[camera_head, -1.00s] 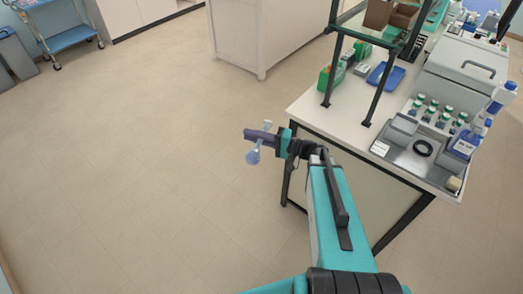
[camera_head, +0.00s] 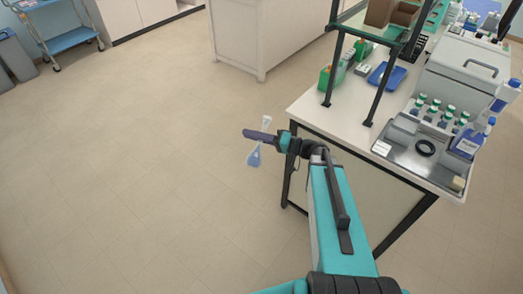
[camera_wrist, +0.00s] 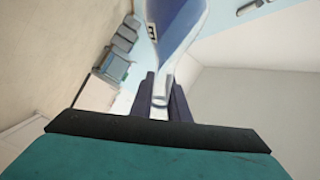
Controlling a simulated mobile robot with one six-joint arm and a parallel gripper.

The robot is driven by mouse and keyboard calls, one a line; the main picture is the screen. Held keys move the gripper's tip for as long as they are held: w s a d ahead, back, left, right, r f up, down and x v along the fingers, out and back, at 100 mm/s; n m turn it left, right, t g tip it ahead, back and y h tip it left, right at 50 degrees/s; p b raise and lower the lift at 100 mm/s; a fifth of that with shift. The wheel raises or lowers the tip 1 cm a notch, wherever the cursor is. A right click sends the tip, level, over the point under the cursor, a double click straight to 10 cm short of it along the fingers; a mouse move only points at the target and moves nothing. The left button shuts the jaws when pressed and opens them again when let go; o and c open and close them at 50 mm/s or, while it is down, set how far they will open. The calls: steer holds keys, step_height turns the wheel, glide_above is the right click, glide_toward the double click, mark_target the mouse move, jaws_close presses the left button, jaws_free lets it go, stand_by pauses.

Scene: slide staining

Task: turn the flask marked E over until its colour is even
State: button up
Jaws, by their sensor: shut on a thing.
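A small clear flask holding blue liquid hangs in my gripper (camera_head: 262,136). In the head view, the flask body (camera_head: 254,158) is below the jaws and its pale upper end (camera_head: 266,121) sticks out above them. The flask stands slightly tilted, body down. In the wrist view, the jaws (camera_wrist: 160,98) are shut around the flask's narrow neck, and the wider body (camera_wrist: 176,22) with blue in it runs off the top edge.
The flask is over open floor (camera_head: 150,180), left of the lab bench (camera_head: 310,108). The bench carries a metal tray (camera_head: 405,158), several green-capped bottles, a blue tray (camera_head: 386,75) and a dark shelf frame. A white cabinet (camera_head: 236,40) and a blue trolley (camera_head: 70,37) stand behind.

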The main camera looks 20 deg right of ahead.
stand_by(0.3)
steer(key=shift+n+b, duration=1.3)
steer(key=shift+n, duration=0.8)
steer(key=shift+n+b, duration=1.6)
steer(key=shift+n, duration=0.5)
